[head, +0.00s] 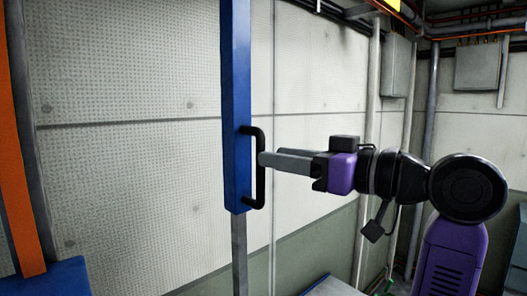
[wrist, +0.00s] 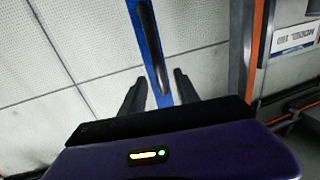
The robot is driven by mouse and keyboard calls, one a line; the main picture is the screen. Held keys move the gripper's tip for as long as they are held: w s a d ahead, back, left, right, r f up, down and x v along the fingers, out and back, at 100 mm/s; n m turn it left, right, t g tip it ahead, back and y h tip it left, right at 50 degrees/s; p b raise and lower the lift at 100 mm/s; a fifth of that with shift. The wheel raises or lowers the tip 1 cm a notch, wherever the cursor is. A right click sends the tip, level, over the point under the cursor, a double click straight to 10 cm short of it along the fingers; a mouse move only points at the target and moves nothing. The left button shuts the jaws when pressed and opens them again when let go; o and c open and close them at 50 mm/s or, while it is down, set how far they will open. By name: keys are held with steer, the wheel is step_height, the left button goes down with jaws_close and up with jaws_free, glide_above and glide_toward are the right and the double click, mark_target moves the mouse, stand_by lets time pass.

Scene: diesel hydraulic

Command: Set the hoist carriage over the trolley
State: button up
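A long blue upright bar (head: 236,110) hangs in the middle of the head view, with a black D-shaped handle (head: 259,175) on its right side. A thinner grey bar (head: 239,250) continues below it. I cannot tell whether this is part of the hoist carriage. My gripper (head: 263,159) reaches in from the right, level, with its fingertips at the handle. In the wrist view, my gripper (wrist: 160,76) is open, one finger on each side of the handle (wrist: 151,45), with visible gaps. The blue bar (wrist: 134,12) runs behind it. No trolley can be made out.
An orange post (head: 18,170) and a blue surface (head: 52,278) stand at the left. A pale panelled wall (head: 130,80) is behind. Pipes and grey wall boxes (head: 478,66) are at the right. The wrist view shows an orange-edged frame (wrist: 262,40) at right.

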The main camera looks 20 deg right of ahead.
mark_target(261, 198)
steer(key=shift+p+x, duration=0.4)
steer(key=shift+x, duration=2.05)
jaws_close()
